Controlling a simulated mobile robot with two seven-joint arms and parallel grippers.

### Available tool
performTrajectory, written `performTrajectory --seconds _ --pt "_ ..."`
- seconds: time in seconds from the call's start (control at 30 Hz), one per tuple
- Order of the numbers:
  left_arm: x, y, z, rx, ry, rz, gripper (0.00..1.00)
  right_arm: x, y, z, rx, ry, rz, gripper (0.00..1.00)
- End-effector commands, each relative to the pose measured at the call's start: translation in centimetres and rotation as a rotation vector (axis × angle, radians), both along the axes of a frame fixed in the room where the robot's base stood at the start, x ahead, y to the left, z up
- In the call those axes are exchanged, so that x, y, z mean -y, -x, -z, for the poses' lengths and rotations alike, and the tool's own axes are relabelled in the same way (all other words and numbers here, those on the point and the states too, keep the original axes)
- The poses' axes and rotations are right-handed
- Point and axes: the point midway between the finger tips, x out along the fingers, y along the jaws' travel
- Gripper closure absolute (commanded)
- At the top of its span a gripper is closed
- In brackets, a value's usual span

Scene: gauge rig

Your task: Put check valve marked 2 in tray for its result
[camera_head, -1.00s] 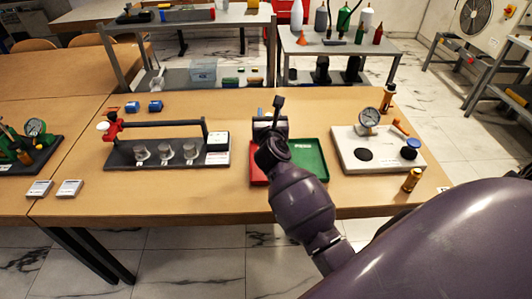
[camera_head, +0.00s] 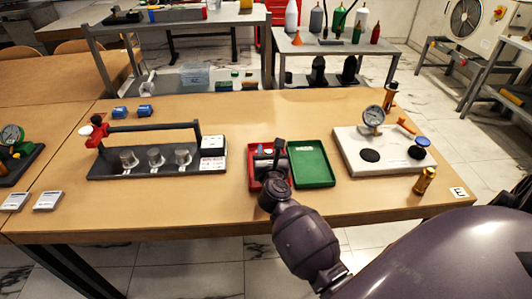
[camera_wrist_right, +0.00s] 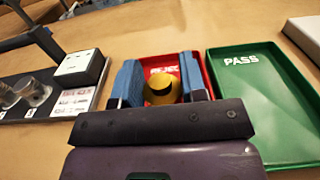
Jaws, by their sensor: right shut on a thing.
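My right gripper (camera_wrist_right: 162,82) is shut on a yellow, brass-coloured part with a dark band, which looks like a check valve (camera_wrist_right: 161,91). No number can be read on it. The gripper and valve are over the red tray (camera_wrist_right: 207,72), whose white lettering is partly covered. In the head view my right gripper (camera_head: 270,163) is over the same red tray (camera_head: 255,184) and hides the valve. I cannot tell whether the valve touches the tray floor. The green tray (camera_head: 313,167) marked PASS is beside it on the right and looks empty. My left gripper is not in view.
A dark rig with several metal cups (camera_head: 154,158) stands left. A white gauge plate (camera_head: 385,155) stands right. Brass cylinders stand beside it, at the front (camera_head: 424,181) and behind (camera_head: 390,96). Two blue parts (camera_head: 145,110) lie at back left.

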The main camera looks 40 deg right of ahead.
Motion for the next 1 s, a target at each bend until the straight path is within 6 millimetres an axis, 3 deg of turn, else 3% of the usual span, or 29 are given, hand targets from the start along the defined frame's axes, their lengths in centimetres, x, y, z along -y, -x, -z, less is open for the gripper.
performTrajectory --seconds 0.2,0.4,0.43,0.57,1.0 --pt "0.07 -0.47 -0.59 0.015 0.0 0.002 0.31 0.0 -0.07 -0.32 0.004 0.0 -0.001 0.93" --pt "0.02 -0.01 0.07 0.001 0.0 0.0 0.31 -0.01 -0.05 0.27 0.003 -0.001 0.0 0.93" --pt "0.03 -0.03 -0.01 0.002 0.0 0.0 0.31 -0.01 -0.04 0.18 0.003 -0.001 0.0 0.57" --pt "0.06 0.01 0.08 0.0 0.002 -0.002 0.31 -0.01 -0.05 0.11 0.004 0.0 0.0 0.37" --pt "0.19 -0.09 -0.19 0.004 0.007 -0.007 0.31 -0.38 0.48 -0.24 0.003 -0.002 -0.001 0.36"
